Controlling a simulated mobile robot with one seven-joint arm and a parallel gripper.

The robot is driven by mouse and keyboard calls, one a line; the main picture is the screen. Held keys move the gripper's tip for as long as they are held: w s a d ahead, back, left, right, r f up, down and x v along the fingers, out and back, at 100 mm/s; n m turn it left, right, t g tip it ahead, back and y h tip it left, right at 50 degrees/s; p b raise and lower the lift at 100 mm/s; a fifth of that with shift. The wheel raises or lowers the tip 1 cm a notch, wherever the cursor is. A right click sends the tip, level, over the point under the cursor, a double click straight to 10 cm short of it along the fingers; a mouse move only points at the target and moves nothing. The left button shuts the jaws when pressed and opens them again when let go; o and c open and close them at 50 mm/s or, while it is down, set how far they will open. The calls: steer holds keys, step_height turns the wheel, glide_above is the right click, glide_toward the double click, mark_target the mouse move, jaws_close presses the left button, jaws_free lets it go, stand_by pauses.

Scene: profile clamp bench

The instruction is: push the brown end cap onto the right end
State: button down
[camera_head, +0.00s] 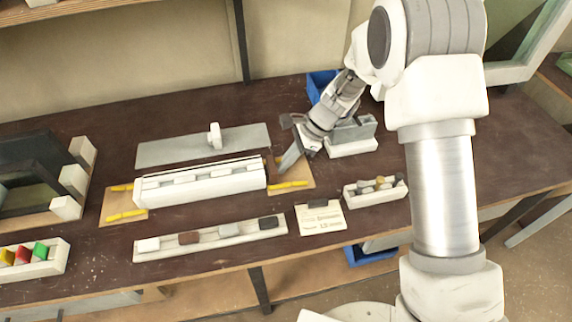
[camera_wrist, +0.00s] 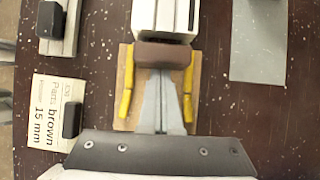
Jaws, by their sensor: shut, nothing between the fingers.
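The white profile (camera_head: 200,186) lies in the middle of the bench; its right end also shows at the top of the wrist view (camera_wrist: 163,18). A brown end cap (camera_wrist: 163,56) sits across that end, in line with it; whether it is fully seated I cannot tell. My gripper (camera_head: 284,168) is at the right end, pointing down. In the wrist view its shut, empty fingers (camera_wrist: 162,78) reach to the cap's outer face and seem to touch it. The cap is mostly hidden in the head view.
Yellow strips (camera_wrist: 126,82) flank the fingers on a tan board. A front rack (camera_head: 160,252) holds several caps, including a brown one (camera_head: 189,238). A card (camera_wrist: 48,110) reads brown, 15 mm. A grey plate (camera_head: 175,149) lies behind; a small rack (camera_head: 372,196) stands right.

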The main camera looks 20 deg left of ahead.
steer(key=shift+s+a, duration=0.4)
steer(key=shift+a, duration=0.2)
stand_by(0.7)
steer(key=shift+w+d, duration=0.1)
steer(key=shift+w+d, duration=0.5)
steer(key=shift+d, duration=0.3)
step_height(320, 180, up, 8)
steer(key=p, duration=0.6)
stand_by(0.4)
